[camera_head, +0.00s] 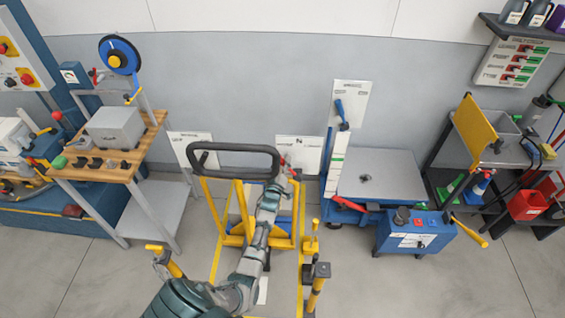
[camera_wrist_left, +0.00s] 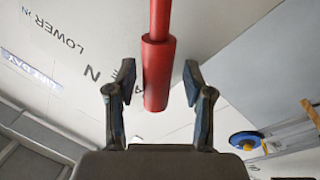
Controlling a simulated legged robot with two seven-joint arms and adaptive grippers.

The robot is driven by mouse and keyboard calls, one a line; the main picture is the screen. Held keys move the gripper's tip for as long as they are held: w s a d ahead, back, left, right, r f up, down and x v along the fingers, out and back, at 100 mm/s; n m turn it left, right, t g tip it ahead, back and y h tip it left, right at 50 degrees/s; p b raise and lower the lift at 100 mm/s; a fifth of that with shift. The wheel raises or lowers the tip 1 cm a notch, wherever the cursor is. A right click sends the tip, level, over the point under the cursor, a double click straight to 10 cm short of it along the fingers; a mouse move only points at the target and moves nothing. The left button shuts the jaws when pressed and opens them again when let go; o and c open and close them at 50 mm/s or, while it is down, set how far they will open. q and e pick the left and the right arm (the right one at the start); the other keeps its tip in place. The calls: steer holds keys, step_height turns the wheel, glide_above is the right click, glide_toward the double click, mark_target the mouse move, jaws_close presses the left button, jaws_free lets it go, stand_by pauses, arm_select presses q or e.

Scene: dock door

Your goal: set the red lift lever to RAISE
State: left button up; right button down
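The red lift lever (camera_wrist_left: 158,75) fills the middle of the left wrist view, with a thick grip on a thinner rod. It also shows as a small red piece by the yellow cart's handle (camera_head: 283,161). My left gripper (camera_wrist_left: 160,85) is open, one finger on each side of the grip, with a narrow gap visible on both sides. In the head view my left gripper (camera_head: 284,174) is small and partly covers the lever. A white placard (camera_wrist_left: 85,25) behind the lever reads LOWER; other lettering is partly hidden. My right gripper is not in view.
A yellow cart with a black loop handle (camera_head: 235,148) stands around my arm. A wooden-topped bench (camera_head: 110,150) is on the left. A grey lift table (camera_head: 375,180) and a blue box (camera_head: 415,232) stand on the right. Floor is clear at the lower right.

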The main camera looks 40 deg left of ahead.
arm_select(q)
steer(key=shift+s, duration=0.1)
steer(key=v, duration=1.1)
steer(key=shift+s+d+f, duration=0.15)
steer(key=shift+s+d, duration=0.05)
steer(key=shift+s, duration=0.15)
steer(key=s+d+f+m+g+h, duration=0.25)
steer(key=s+d+f, duration=0.25)
steer(key=f, duration=0.6)
steer(key=s+d+f+m+g+h, duration=0.2)
steer(key=s+d+f+m+g, duration=0.15)
steer(key=f, duration=0.75)
steer(key=s+d+f+m+g+h, duration=0.2)
steer(key=s+d+f, duration=0.35)
steer(key=f, duration=0.65)
steer(key=s+d+f+m+g, duration=0.1)
steer(key=s+f, duration=0.4)
steer(key=s, duration=0.7)
steer(key=s+d+f+m+g, duration=0.1)
steer(key=s+f+m+g, duration=0.2)
steer(key=s, duration=0.9)
steer(key=s+d+f+m+g, duration=0.2)
steer(key=s+f+g, duration=0.2)
steer(key=s+f, duration=0.4)
steer(key=s, duration=0.4)
steer(key=shift+g+h, duration=0.35)
steer(key=shift+g, duration=0.05)
